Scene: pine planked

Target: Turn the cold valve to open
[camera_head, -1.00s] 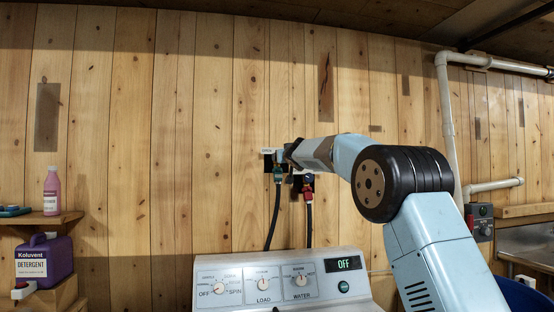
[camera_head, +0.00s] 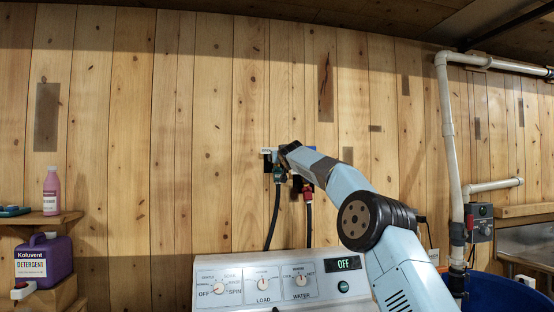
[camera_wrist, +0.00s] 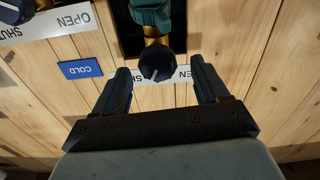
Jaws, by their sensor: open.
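My gripper (camera_wrist: 160,66) is open and empty in the wrist view, with one dark finger on each side of a dark round valve knob (camera_wrist: 157,62). I cannot tell whether the fingers touch it or how deep they reach. The knob bears a short white mark and sits before a SHUT/OPEN plate (camera_wrist: 148,78), partly hidden. A green hose fitting (camera_wrist: 150,12) adjoins this valve. A blue COLD label (camera_wrist: 82,68) lies left of the gripper, close to a second SHUT/OPEN plate (camera_wrist: 62,22). A second dark knob (camera_wrist: 14,9) is at the top left corner, cut off.
In the head view, the green fitting (camera_head: 279,175) and a red fitting (camera_head: 307,192) carry dark hoses down behind the washer panel (camera_head: 230,275). A detergent jug (camera_head: 45,262) and pink bottle (camera_head: 52,190) stand at the left. A white pipe (camera_head: 447,130) runs at the right.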

